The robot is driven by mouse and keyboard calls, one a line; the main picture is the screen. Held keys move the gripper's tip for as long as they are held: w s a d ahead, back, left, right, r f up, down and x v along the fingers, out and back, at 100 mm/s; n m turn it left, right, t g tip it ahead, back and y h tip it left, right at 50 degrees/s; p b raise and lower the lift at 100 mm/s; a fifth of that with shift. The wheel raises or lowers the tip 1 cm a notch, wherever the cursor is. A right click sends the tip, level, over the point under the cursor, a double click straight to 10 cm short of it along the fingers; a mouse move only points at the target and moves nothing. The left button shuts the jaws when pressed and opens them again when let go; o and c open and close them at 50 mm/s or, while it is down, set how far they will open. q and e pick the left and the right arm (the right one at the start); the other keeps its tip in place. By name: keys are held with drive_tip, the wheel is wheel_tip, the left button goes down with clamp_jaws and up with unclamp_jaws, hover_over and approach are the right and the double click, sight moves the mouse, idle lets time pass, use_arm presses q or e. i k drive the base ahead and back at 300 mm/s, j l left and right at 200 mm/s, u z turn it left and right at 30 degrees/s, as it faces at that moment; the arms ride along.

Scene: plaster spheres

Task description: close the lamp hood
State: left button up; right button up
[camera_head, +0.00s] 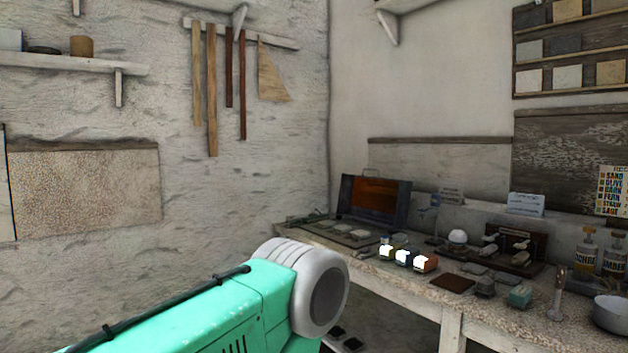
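A dark upright panel or box with an orange-brown face (376,198) stands at the far left end of the workbench, against the back wall. It may be the lamp hood, but it is small and I cannot tell for certain. It looks raised, with its orange-brown side facing the room. A thin handle shows at its top edge. My teal arm, with a pale round joint, comes in from the lower left and is well in front of the bench. Neither of my grippers is in view.
The workbench (560,331) runs along the right wall. Wooden strips (212,90) hang on the left wall.

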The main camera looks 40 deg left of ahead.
sight(378, 195)
drive_tip(key=i+u, duration=0.45)
drive_tip(key=i+l+u, duration=0.1)
drive_tip(key=i+u, duration=0.35)
drive_tip(key=i, duration=0.15)
drive_tip(key=i+l, duration=0.15)
drive_tip(key=i, duration=0.25)
